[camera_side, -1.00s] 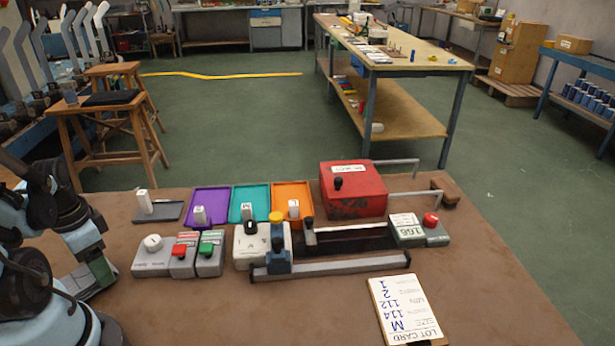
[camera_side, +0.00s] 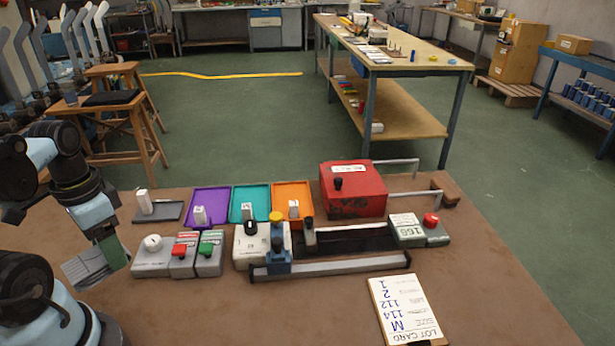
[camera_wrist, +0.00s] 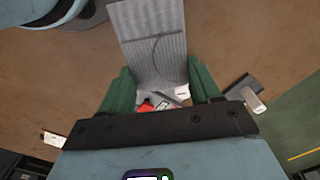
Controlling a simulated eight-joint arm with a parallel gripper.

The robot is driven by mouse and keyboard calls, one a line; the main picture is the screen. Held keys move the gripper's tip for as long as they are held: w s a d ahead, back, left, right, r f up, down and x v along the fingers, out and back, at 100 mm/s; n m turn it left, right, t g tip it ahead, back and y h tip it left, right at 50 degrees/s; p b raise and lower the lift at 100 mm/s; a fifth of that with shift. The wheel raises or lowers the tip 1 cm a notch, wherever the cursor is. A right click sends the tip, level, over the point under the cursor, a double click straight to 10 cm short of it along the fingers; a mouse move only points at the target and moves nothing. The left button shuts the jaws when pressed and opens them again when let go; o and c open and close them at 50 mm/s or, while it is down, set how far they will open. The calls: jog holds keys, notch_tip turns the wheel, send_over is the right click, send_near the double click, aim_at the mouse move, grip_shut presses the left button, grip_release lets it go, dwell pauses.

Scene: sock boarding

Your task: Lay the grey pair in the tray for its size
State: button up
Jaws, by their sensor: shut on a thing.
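The grey pair (camera_side: 90,268) hangs from my gripper (camera_side: 112,258) at the left of the bench, apparently clear of the top. In the wrist view the ribbed grey cloth (camera_wrist: 150,45) lies between the two green fingers of my gripper (camera_wrist: 160,88), which are shut on it. Three trays stand in a row right of my gripper: purple (camera_side: 224,193), teal (camera_side: 262,190) and orange (camera_side: 305,190). Each has a small white marker block; the lettering is too small to read surely now. The lot card (camera_side: 405,307) at the front shows size M.
Control boxes with a white knob (camera_side: 152,243), a red button (camera_side: 179,250) and a green button (camera_side: 210,248) stand between my gripper and the trays. A dark grey plate (camera_side: 170,212) bears a white block. A red box (camera_side: 352,195) stands right of the orange tray.

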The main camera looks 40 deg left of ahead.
jog(key=w+d+r, duration=0.2)
jog(key=d+r, duration=0.1)
jog(key=d, duration=0.2)
jog(key=w+a+r+n, duration=0.1)
jog(key=w+r+n, duration=0.1)
jog(key=w, duration=0.4)
jog(key=w+a+r+n, duration=0.1)
jog(key=w+r+n, duration=0.15)
jog(key=w, duration=0.35)
jog(key=w+f+n, duration=0.4)
jog(key=w+n, duration=0.1)
jog(key=w, duration=0.6)
send_over(211, 200)
jog(key=shift+m, duration=0.25)
notch_tip(211, 200, down, 6)
jog(key=shift+f, duration=2.25)
jog(key=shift+f, duration=0.1)
jog(key=o, duration=1.2)
jog(key=shift+c, duration=0.2)
